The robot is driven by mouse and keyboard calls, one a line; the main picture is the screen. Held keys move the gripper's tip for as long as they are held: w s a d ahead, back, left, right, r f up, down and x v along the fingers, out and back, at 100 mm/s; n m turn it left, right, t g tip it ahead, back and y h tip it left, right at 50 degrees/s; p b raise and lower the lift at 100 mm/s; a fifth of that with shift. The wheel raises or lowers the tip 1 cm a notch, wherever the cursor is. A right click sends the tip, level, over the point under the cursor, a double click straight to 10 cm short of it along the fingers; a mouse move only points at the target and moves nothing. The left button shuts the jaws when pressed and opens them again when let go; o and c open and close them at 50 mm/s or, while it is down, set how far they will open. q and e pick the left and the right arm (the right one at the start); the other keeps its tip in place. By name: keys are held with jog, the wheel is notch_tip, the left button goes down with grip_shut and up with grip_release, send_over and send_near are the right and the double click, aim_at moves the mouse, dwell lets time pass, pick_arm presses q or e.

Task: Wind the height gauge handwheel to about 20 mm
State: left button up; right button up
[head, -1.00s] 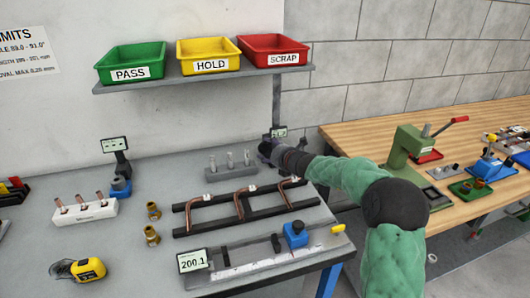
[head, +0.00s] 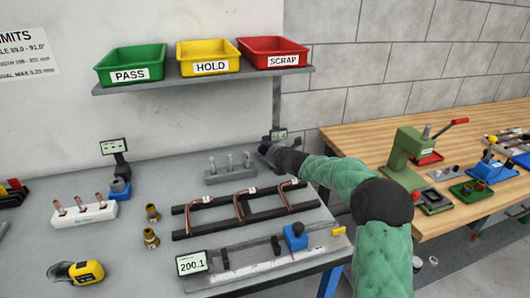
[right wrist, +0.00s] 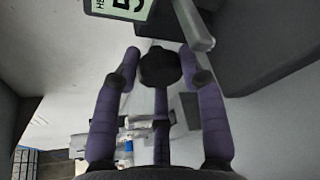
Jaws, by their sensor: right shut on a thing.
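The height gauge stands at the back right corner of the grey bench, mostly hidden behind my right gripper (head: 266,149). Its small display (head: 279,135) shows above the gripper, too small to read surely. In the right wrist view the display (right wrist: 120,8) is cut off by the top edge, with part of a large digit that looks like a 5. A dark round knob, the handwheel (right wrist: 160,68), sits between the purple fingers of my right gripper (right wrist: 160,62), which is shut on it. My left gripper is not in view.
A shelf (head: 200,80) with green, yellow and red bins hangs above the bench. A grey block with pins (head: 230,174) and a black rack with copper tubes (head: 240,208) lie near the gripper. A wooden bench (head: 350,135) stands to the right.

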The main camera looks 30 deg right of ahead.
jog(key=shift+a+f, duration=0.15)
jog(key=shift+f, duration=0.1)
jog(key=shift+n+g+h, duration=0.3)
jog(key=shift+n+h, duration=0.2)
jog(key=shift+n, duration=0.5)
jog(key=n+h, duration=0.2)
jog(key=shift+a+n+g, duration=0.1)
jog(key=shift+n+g, duration=0.3)
jog(key=n+h, duration=0.2)
jog(key=n, duration=0.2)
jog(key=shift+f+h, duration=0.15)
jog(key=shift+h, duration=0.15)
jog(key=n+h, duration=0.1)
jog(key=n, duration=0.1)
jog(key=n+h, duration=0.1)
jog(key=n, duration=0.1)
jog(key=shift+a+f+n+h, duration=0.15)
jog(key=shift+n+h, duration=0.25)
jog(key=n+t+h, duration=0.1)
jog(key=n+h, duration=0.1)
jog(key=n, duration=0.2)
jog(key=shift+n, duration=0.4)
jog(key=shift+t, duration=0.3)
